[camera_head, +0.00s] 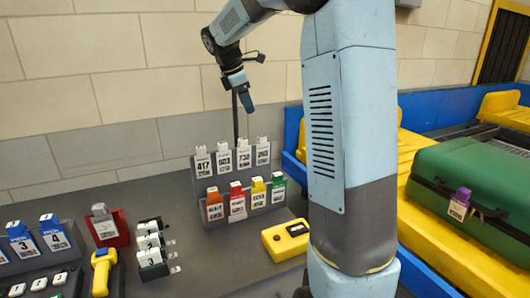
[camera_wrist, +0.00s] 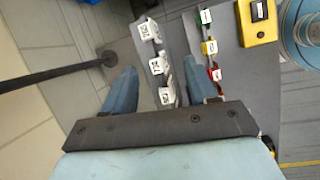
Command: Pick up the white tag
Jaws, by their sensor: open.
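Several white tags with printed numbers stand in the upper row of a grey rack (camera_head: 200,185) in the head view: 417 (camera_head: 203,161), 603 (camera_head: 223,158), 730 (camera_head: 243,156) and one at the right end (camera_head: 263,150). Which one is meant I cannot tell. My gripper (camera_head: 246,104) is above the rack, pointing down, apart from the tags. In the wrist view my gripper (camera_wrist: 159,66) is open and empty. White tags (camera_wrist: 158,65) show below, between and beyond its two blue fingers; another is at the top (camera_wrist: 147,30).
Orange (camera_head: 214,205), red (camera_head: 237,201), yellow (camera_head: 258,193) and green (camera_head: 278,188) tags fill the rack's lower row. A thin dark post (camera_head: 235,120) stands behind the rack. A yellow device (camera_head: 285,240), a red holder (camera_head: 108,228) and a green suitcase (camera_head: 475,185) on the conveyor stand nearby.

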